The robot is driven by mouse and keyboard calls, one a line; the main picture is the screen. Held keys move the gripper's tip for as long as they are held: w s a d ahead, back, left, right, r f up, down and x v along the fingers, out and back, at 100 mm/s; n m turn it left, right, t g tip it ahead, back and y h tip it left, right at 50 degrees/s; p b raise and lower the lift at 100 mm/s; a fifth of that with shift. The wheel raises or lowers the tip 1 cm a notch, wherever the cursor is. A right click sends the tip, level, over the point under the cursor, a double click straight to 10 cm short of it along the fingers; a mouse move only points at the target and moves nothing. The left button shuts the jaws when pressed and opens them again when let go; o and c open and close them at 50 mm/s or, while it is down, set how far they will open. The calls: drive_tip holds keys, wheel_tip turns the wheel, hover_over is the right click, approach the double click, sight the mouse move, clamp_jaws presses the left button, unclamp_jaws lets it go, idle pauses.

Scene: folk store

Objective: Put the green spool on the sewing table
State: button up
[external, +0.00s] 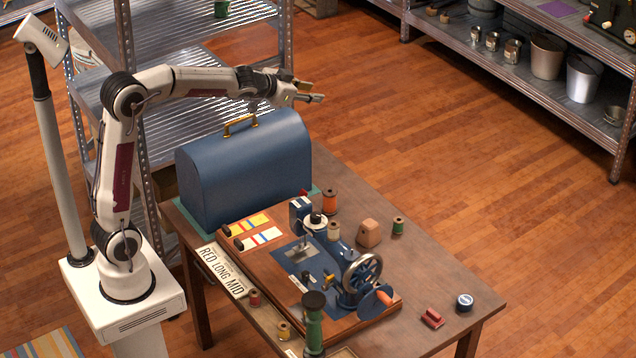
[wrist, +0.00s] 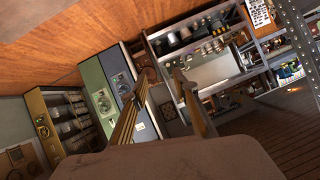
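A small green spool (external: 398,227) with tan ends stands upright on the wooden table (external: 440,262), near its right edge. A larger green spool-shaped piece (external: 314,330) with a dark top stands at the front. A green item (external: 221,8), cut off by the frame's top, sits on the metal shelf. I cannot tell which is the task's spool. A miniature blue sewing machine on a wooden base (external: 385,310) stands on the table. My gripper (external: 314,92) is open and empty, high above the blue domed case; its separated fingers also show in the wrist view (wrist: 161,74).
The blue domed case (external: 245,165) with a brass handle stands at the table's back left. A metal shelf (external: 165,100) stands behind my arm.

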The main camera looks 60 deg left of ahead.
drive_tip(key=s+f+n+g, duration=0.2)
drive_tip(key=s+g, duration=0.1)
drive_tip(key=s, duration=1.7)
drive_tip(key=s+d+f+g, duration=0.1)
drive_tip(key=s+d+f, duration=0.1)
drive_tip(key=s, duration=0.5)
drive_tip(key=s+d+f+g+h, duration=0.1)
drive_tip(key=s+d+f, duration=0.1)
drive_tip(key=s, duration=0.6)
drive_tip(key=s+d+f+g+h, duration=0.1)
drive_tip(key=s+d+f, duration=0.1)
drive_tip(key=s+f, duration=0.2)
drive_tip(key=s, duration=0.3)
drive_tip(key=shift+s+f+m, duration=0.15)
drive_tip(key=shift+f+m, duration=0.2)
drive_tip(key=shift+m, duration=0.05)
